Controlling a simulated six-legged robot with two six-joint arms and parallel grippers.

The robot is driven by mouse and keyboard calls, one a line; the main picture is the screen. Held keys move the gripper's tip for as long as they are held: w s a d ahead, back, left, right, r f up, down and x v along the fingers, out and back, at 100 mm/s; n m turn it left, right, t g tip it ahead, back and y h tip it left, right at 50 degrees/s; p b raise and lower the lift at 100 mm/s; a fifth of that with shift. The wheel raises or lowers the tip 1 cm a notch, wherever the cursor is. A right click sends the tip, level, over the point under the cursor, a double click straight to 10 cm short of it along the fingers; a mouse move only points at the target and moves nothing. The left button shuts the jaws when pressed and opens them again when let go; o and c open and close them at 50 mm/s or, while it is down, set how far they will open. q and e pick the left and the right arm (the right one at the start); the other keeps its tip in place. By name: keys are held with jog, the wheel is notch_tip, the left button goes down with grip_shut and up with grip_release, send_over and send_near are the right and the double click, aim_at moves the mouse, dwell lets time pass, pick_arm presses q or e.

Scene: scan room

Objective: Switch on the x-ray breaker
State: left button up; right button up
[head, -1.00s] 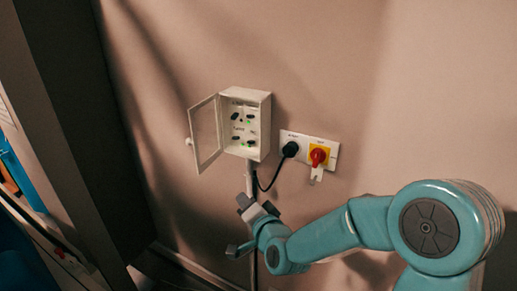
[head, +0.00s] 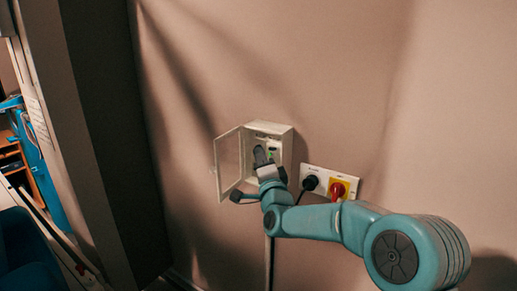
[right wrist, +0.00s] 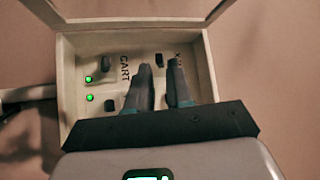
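The white breaker box (head: 286,146) is on the wall with its clear door (head: 229,165) swung open to the left. In the right wrist view, the box (right wrist: 73,50) holds small dark switches around sideways labels. Two switches, the first (right wrist: 107,63) and second (right wrist: 110,105), are beside the CART label and two lit green lamps (right wrist: 89,79). Another dark switch (right wrist: 159,60) is near the partly hidden X-ray label (right wrist: 178,63), by my fingertips. My right gripper (right wrist: 157,68) reaches into the box, fingers slightly apart with a gap between them; contact is unclear. My left gripper is not in view.
Right of the box is a wall socket with a black plug (head: 310,183), and beside it a red and yellow rotary switch (head: 338,190). A dark doorway edge and blue shelving (head: 40,165) are at the left. The wall above is clear.

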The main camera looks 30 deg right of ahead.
jog(key=shift+x, duration=1.1)
jog(key=shift+a, duration=0.15)
jog(key=shift+c, duration=0.3)
grip_shut()
